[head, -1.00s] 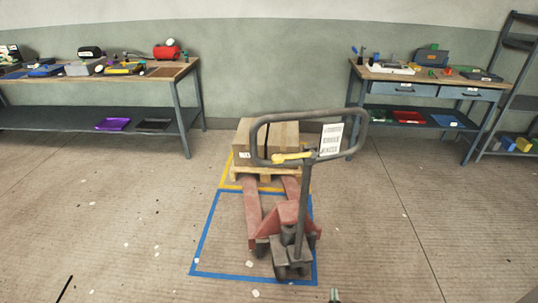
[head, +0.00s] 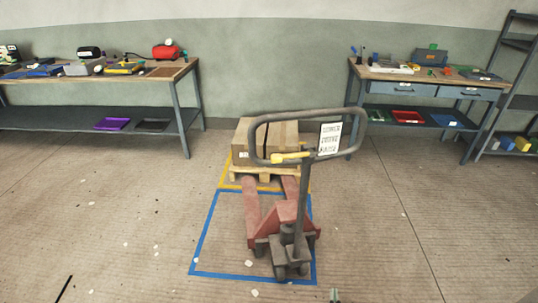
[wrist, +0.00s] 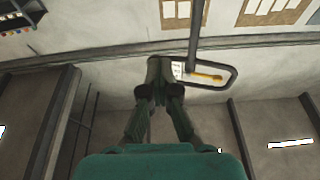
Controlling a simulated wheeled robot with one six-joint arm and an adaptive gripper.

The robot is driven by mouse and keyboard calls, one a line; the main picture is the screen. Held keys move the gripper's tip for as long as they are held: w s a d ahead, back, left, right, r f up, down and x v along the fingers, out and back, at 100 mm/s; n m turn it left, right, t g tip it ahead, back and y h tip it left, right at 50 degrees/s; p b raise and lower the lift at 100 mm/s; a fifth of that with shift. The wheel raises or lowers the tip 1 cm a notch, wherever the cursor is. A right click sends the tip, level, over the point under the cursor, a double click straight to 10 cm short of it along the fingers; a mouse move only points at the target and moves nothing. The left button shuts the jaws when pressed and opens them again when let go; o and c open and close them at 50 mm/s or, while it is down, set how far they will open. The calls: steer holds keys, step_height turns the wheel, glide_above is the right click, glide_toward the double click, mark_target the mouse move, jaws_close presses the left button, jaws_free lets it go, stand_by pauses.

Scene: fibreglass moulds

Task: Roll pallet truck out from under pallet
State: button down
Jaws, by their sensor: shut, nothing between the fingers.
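The red pallet truck (head: 283,212) stands on the floor with its dark wheel base towards me. Its grey loop handle (head: 306,111) stands up on a pole, with a yellow lever (head: 291,158) and a white label (head: 330,138). The forks reach to the wooden pallet (head: 264,174); their far ends are hidden. Brown boxes (head: 262,139) sit on the pallet. Only a tip of my gripper (head: 335,295) shows at the bottom edge in the head view. In the wrist view my green gripper (wrist: 160,75) is shut and empty, with the handle (wrist: 236,73) behind and to its right.
Blue tape (head: 203,233) outlines a floor area around the truck; yellow tape (head: 224,178) lies around the pallet. A cluttered workbench (head: 184,101) stands left, another (head: 355,90) right, beside a shelf rack (head: 500,85).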

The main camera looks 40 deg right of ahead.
steer(key=shift+s+a, duration=0.1)
steer(key=shift+s+a, duration=0.5)
steer(key=shift+s, duration=0.4)
steer(key=shift+s+a, duration=0.5)
steer(key=shift+s, duration=0.35)
steer(key=shift+s+a+f, duration=0.1)
steer(key=shift+s+a, duration=0.25)
steer(key=shift+s, duration=0.3)
steer(key=shift+s+a+f, duration=0.1)
steer(key=shift+s+a, duration=0.2)
steer(key=shift+s, duration=0.3)
steer(key=shift+s+a, duration=0.35)
steer(key=shift+s, duration=0.3)
steer(key=c, duration=1.4)
jaws_free()
steer(key=v, duration=0.8)
steer(key=shift+f, duration=0.2)
steer(key=shift+w, duration=0.1)
steer(key=shift+d, duration=0.1)
